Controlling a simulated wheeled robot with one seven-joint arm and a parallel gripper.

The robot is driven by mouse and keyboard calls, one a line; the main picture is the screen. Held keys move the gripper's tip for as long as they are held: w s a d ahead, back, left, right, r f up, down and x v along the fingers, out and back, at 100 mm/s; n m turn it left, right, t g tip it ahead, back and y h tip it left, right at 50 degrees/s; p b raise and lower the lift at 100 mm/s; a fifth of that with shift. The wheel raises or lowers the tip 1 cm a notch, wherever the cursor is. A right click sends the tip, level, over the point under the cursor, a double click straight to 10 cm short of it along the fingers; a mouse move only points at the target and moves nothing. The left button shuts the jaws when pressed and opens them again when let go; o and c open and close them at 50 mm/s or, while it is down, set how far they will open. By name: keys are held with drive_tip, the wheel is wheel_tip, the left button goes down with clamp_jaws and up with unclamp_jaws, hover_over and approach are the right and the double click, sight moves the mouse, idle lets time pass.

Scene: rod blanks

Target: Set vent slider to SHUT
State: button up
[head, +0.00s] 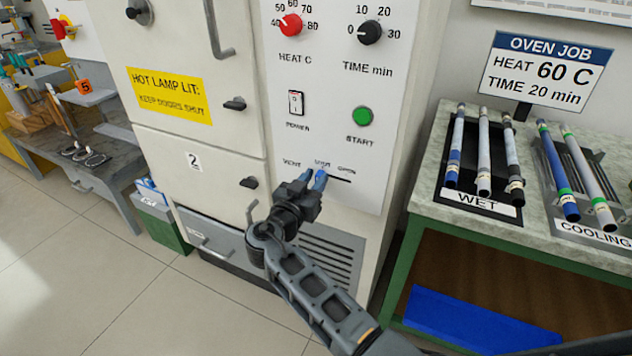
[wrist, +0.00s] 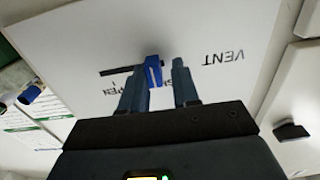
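The vent slider (head: 320,180) is a blue knob on a dark slot low on the white oven panel. In the head view it stands below the SHUT label, with bare slot (head: 341,178) running right toward OPEN. The wrist view, upside down, shows the knob (wrist: 153,70) at the SHUT side of the visible slot. My gripper (head: 311,180) is at the panel with its fingers (wrist: 158,88) on either side of the knob. The finger on the OPEN side is against or very near the knob; a gap shows to the other finger. Part of the SHUT label is hidden in the wrist view.
Above the slider are the power switch (head: 296,103), green START button (head: 362,116) and two dials. Oven door handles (head: 249,183) stick out at left. A bench at right holds rods on WET (head: 478,200) and COOLING racks.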

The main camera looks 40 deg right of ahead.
drive_tip(key=shift+o, duration=1.1)
drive_tip(key=shift+s+a, duration=0.1)
drive_tip(key=b+v, duration=0.1)
drive_tip(key=v, duration=0.6)
drive_tip(key=shift+a, duration=0.3)
drive_tip(key=shift+s, duration=0.1)
